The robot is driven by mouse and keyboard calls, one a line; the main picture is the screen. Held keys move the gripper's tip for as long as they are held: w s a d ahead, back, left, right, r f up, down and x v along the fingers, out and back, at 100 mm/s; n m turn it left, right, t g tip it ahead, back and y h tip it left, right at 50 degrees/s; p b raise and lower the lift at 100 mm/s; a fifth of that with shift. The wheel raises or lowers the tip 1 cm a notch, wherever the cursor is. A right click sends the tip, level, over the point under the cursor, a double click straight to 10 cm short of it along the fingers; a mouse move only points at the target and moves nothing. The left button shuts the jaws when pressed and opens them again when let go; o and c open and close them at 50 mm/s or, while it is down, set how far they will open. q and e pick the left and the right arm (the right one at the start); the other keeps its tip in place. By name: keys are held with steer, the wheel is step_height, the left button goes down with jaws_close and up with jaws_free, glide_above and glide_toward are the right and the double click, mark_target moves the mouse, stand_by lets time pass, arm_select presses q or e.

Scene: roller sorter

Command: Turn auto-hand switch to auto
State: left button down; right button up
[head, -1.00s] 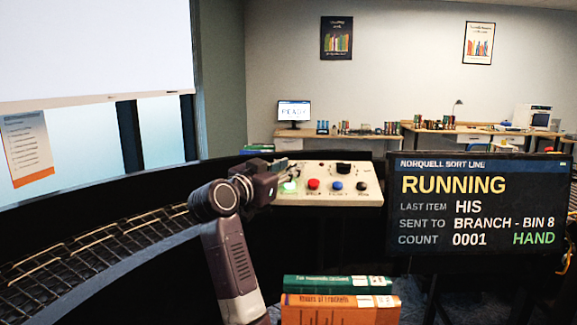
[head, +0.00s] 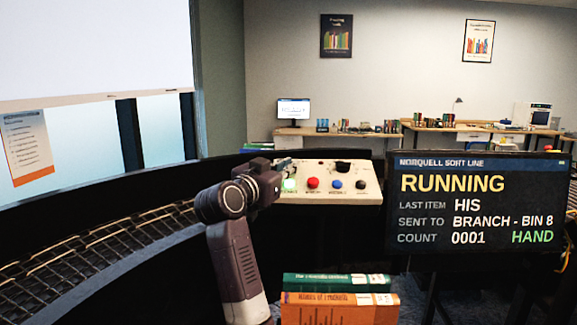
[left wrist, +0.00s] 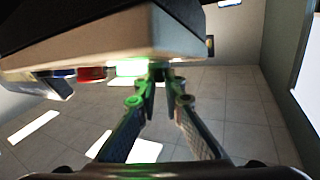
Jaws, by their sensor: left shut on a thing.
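The control panel (head: 330,195) is a cream sloped box. A lit green button (head: 289,185), a red button (head: 313,183), a blue button (head: 337,184) and a black button (head: 360,185) line its lower row. A black knob (head: 343,167) is at the upper right. My left gripper (head: 286,168) is at the panel's upper left. In the left wrist view its fingers (left wrist: 160,85) close on a small dark switch (left wrist: 158,70) beside the green glow; its setting is hidden. The display (head: 477,205) reads RUNNING and HAND. My right gripper is out of view.
A curved roller conveyor (head: 100,250) runs along the left. Green and orange books (head: 340,300) are stacked in front, below the panel. Desks (head: 470,128) with books and monitors stand along the back wall.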

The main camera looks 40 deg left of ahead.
arm_select(q)
steer(key=n+g+y, duration=0.1)
steer(key=n+y, duration=0.1)
steer(key=n+g+y+p, duration=0.1)
steer(key=y, duration=0.1)
steer(key=n+y+p, duration=0.1)
steer(key=n+y, duration=0.1)
steer(key=shift+w+d+f+n+g, duration=0.2)
steer(key=shift+w+d+n+g, duration=0.1)
steer(key=shift+d+g, duration=0.1)
steer(key=n+g+y, duration=0.1)
steer(key=n+y, duration=0.1)
steer(key=shift+d+f+n+g, duration=0.1)
steer(key=shift+f+n+g, duration=0.05)
steer(key=shift+n+g, duration=0.2)
steer(key=n+g+y+b, duration=0.1)
steer(key=n+g+y, duration=0.1)
steer(key=shift+w+f+n+g, duration=0.1)
steer(key=shift+n+g, duration=0.15)
steer(key=shift+g, duration=0.1)
steer(key=shift+n+g+y+b, duration=0.9)
steer(key=shift+n+g+b, duration=0.7)
steer(key=shift+n+g, duration=0.3)
steer(key=c, duration=2)
jaws_free()
steer(key=shift+c, duration=0.2)
steer(key=shift+r, duration=0.2)
steer(key=shift+w, duration=0.15)
step_height(320, 180, up, 10)
